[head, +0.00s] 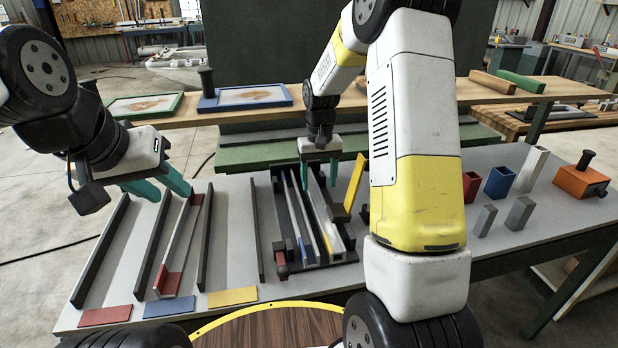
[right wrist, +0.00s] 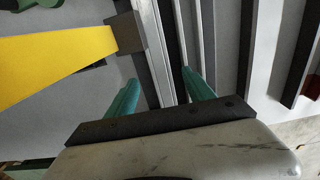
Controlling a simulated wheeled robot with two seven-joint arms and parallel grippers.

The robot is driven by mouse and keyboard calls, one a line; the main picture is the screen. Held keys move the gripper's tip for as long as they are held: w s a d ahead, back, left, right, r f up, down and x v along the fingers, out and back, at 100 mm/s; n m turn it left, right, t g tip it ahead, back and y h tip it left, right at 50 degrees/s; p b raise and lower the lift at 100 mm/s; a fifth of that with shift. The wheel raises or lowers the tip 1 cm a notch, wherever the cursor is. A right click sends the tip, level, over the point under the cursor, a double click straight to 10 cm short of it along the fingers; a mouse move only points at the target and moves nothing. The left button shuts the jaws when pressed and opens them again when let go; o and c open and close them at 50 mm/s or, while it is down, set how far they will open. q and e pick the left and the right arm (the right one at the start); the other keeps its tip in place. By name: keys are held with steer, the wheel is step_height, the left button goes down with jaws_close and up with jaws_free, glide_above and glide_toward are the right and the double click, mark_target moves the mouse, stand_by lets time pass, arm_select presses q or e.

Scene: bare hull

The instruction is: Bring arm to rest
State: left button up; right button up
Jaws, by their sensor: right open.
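My left gripper (head: 172,196) is at the left of the grey table, over the channels between dark rails. Its teal fingers are spread apart, and nothing shows between them. A pale bar with red ends (head: 180,240) lies just below and right of its fingertips. My right gripper (head: 319,182) points down over the dark fixture (head: 282,240) in the table's middle. Its teal fingers are apart; in the right wrist view the gripper (right wrist: 160,88) has long grey bars (right wrist: 155,40) running beneath and between its fingers. I cannot tell whether the fingers touch them.
A yellow strip (head: 354,182) stands tilted close right of my right gripper. Red (head: 470,187) and blue (head: 499,182) boxes, grey blocks and an orange block (head: 581,182) stand at right. Coloured plates (head: 232,297) lie along the front edge. A wooden bench (head: 440,93) stands behind.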

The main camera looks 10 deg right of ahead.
steer(key=s+r+t+y, duration=0.1)
steer(key=s+r+t, duration=0.2)
steer(key=s+r, duration=1.1)
steer(key=s+a+r+t, duration=0.1)
steer(key=s+r, duration=0.1)
steer(key=s, duration=0.4)
steer(key=s+a+r+t+y, duration=0.1)
steer(key=s+r+t, duration=0.1)
steer(key=s, duration=0.4)
steer(key=shift+r, duration=0.7)
steer(key=shift+s, duration=0.15)
